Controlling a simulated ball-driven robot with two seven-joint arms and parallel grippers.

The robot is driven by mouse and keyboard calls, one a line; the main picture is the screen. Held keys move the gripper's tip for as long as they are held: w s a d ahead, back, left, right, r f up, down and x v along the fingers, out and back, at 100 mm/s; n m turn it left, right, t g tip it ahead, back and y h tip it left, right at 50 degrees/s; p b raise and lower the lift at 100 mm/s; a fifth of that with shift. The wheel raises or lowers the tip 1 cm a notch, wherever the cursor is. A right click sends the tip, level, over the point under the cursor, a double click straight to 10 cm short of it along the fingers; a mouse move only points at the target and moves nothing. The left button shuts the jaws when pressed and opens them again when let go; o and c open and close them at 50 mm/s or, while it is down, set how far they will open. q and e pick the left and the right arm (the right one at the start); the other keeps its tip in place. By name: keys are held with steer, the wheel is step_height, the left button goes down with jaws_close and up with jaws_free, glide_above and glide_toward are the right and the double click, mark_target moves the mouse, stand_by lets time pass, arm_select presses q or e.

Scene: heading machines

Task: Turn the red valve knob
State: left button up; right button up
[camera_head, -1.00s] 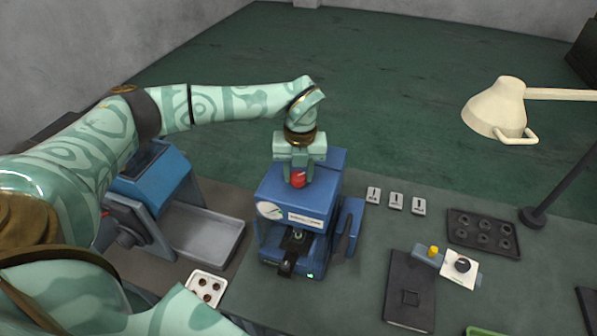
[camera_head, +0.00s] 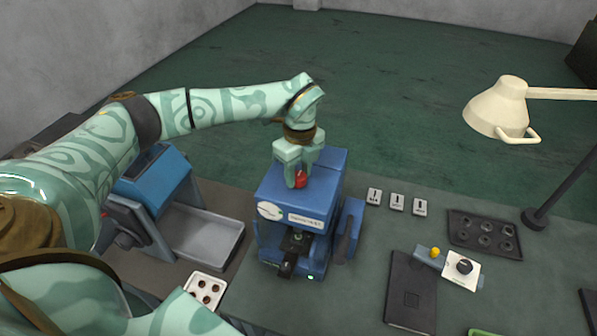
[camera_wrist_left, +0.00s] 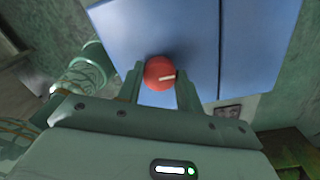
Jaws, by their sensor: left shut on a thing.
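The red valve knob (camera_head: 301,179) is on top of the blue machine (camera_head: 325,172) near the middle of the table. My left gripper (camera_head: 298,178) reaches down onto it from above and is shut on it. The fingers hide part of the knob in the head view. My right gripper is not in view.
Left of the machine stand a second blue machine (camera_head: 152,185) and a grey tray (camera_head: 205,236).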

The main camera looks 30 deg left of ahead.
mark_target(300, 174)
arm_select(q)
steer(key=shift+w+r+n, duration=0.1)
steer(key=shift+r+n, duration=0.05)
steer(key=shift+n, duration=0.15)
steer(key=o, duration=1)
step_height(300, 174, up, 16)
steer(key=b, duration=0.2)
steer(key=shift+w, duration=0.15)
